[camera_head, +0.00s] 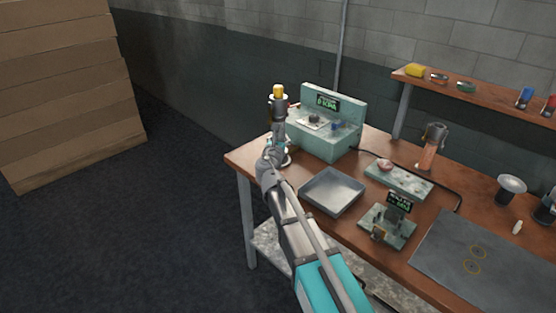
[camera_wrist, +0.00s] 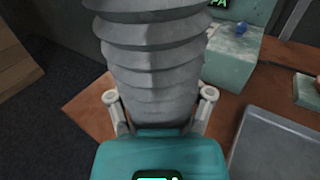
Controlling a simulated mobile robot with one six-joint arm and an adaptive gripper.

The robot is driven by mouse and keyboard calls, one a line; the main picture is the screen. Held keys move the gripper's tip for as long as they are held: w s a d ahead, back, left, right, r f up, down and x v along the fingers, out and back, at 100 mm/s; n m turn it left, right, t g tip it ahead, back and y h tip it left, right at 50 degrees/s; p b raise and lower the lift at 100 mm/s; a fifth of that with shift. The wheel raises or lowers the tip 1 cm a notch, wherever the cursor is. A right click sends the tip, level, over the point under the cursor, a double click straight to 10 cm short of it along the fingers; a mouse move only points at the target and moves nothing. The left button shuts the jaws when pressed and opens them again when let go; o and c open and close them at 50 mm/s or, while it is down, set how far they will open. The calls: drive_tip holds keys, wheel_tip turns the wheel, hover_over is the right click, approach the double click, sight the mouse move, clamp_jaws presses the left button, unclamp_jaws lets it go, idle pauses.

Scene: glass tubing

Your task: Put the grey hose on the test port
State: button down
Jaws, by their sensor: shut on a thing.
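The grey hose (camera_wrist: 150,60) is thick and ribbed. It fills the upper middle of the wrist view, between the two fingers of my gripper (camera_wrist: 159,96), which is shut on it. In the head view the grey hose (camera_head: 278,108) stands roughly upright above my gripper (camera_head: 277,153), with a yellow piece at its top. They are in front of the left end of the bench, beside a pale green box (camera_head: 331,142) with a lit KPA display. I cannot make out the test port for certain; the hose and gripper hide part of the box's left side.
A metal tray (camera_head: 331,191) lies on the wooden bench (camera_head: 249,160) right of my arm. A small display stand (camera_head: 388,226), a green block (camera_head: 398,181), an orange-tinted cylinder (camera_head: 430,150) and a dark mat (camera_head: 470,275) are further right. Cardboard boxes (camera_head: 65,90) are stacked left.

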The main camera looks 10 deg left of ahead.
drive_tip(key=shift+w+a, duration=0.1)
idle(0.3)
drive_tip(key=w+f+b, duration=0.2)
drive_tip(key=w, duration=0.2)
drive_tip(key=w+f+b, duration=0.3)
drive_tip(key=w, duration=0.1)
drive_tip(key=w+a+f+b, duration=0.1)
drive_tip(key=w+f+b, duration=0.2)
drive_tip(key=w, duration=0.1)
drive_tip(key=shift+w+a+f, duration=0.1)
drive_tip(key=shift+f, duration=0.05)
drive_tip(key=shift+w+f+b, duration=0.4)
drive_tip(key=shift+b, duration=0.15)
drive_tip(key=shift+w+f+b, duration=0.35)
drive_tip(key=shift+f+b, duration=0.15)
drive_tip(key=shift+w+f+b, duration=0.1)
drive_tip(key=shift+f+b, duration=1.4)
drive_tip(key=shift+f, duration=0.1)
